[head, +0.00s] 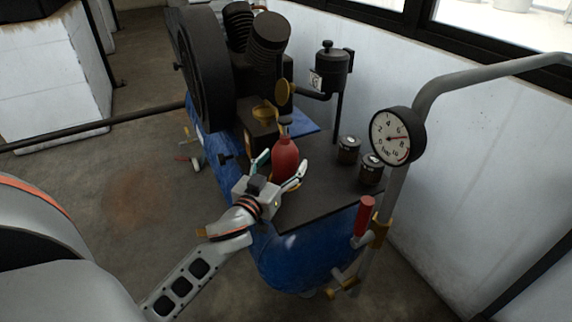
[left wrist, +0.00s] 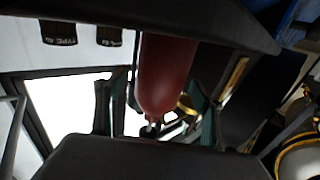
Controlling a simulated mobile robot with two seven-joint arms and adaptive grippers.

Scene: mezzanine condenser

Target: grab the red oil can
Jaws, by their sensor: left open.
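The red oil can (head: 286,158) stands upright on the dark top plate of the blue compressor tank (head: 305,252). My left gripper (head: 278,168) is at the can, with one finger on each side of it. The fingers are open, and I cannot tell whether either one touches the can. In the left wrist view the red can (left wrist: 165,75) lies between the two fingers of the left gripper (left wrist: 157,115). The can's lower part is partly hidden by the gripper in the head view. My right gripper is not in view.
Two small dark tins (head: 349,150) (head: 371,169) stand right of the can. A pressure gauge (head: 397,136) on a grey pipe and a red-handled valve (head: 364,215) are at the right. The black flywheel and pump (head: 208,70) rise behind. Open floor (head: 130,200) lies left.

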